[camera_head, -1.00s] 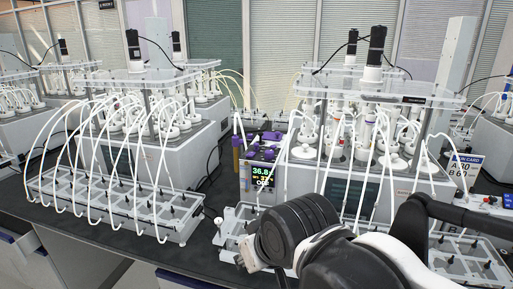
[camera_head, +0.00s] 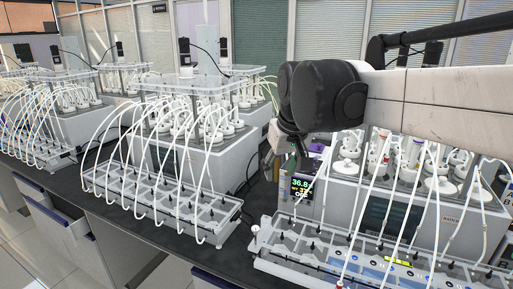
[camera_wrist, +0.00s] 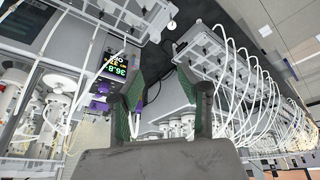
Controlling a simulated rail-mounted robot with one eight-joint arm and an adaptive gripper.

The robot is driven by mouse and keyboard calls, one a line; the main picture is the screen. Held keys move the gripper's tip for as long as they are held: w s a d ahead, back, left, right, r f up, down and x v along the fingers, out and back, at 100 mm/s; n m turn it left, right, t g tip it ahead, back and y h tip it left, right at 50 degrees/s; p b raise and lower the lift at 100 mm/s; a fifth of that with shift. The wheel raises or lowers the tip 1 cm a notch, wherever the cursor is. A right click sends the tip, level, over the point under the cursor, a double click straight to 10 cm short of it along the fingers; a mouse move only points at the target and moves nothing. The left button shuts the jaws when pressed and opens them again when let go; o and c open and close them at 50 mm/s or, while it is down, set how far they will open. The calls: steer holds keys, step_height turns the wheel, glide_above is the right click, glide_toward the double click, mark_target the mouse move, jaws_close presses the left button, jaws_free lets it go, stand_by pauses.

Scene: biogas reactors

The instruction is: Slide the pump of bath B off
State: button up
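A control unit with a lit display (camera_head: 301,186) reading about 36.8 stands between two reactor baths; its display also shows in the wrist view (camera_wrist: 115,66). The left bath (camera_head: 190,158) and the right bath (camera_head: 345,200) carry white vessels and tubes. My gripper (camera_head: 288,160) hangs just above and left of the display, partly hidden by my arm. In the wrist view my gripper (camera_wrist: 160,78) is open, its green-padded fingers apart with nothing held between them. The display lies just left of the fingers.
A tray of bottles (camera_head: 165,198) with arching tubes stands in front of the left bath. Another bottle tray (camera_head: 375,262) lies in front of the right bath. Purple-capped items (camera_wrist: 98,107) sit by the control unit. Dark bench (camera_head: 215,262) is bare along the front edge.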

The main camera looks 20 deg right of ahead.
steer(key=w+d+r+g+p, duration=0.25)
steer(key=w+d, duration=0.45)
steer(key=w, duration=0.5)
steer(key=w+d+r+g+p, duration=0.1)
steer(key=w+d+r+p, duration=0.15)
steer(key=w+d, duration=0.7)
steer(key=w+d+f+g, duration=0.1)
steer(key=w+d+f, duration=0.15)
steer(key=w, duration=0.35)
steer(key=shift+y, duration=0.3)
steer(key=f+p, duration=0.1)
steer(key=f, duration=0.8)
steer(key=f+p, duration=0.1)
steer(key=f, duration=0.3)
steer(key=shift+d+f+p, duration=0.15)
steer(key=shift+d+p, duration=0.2)
steer(key=shift+d, duration=0.05)
jaws_close()
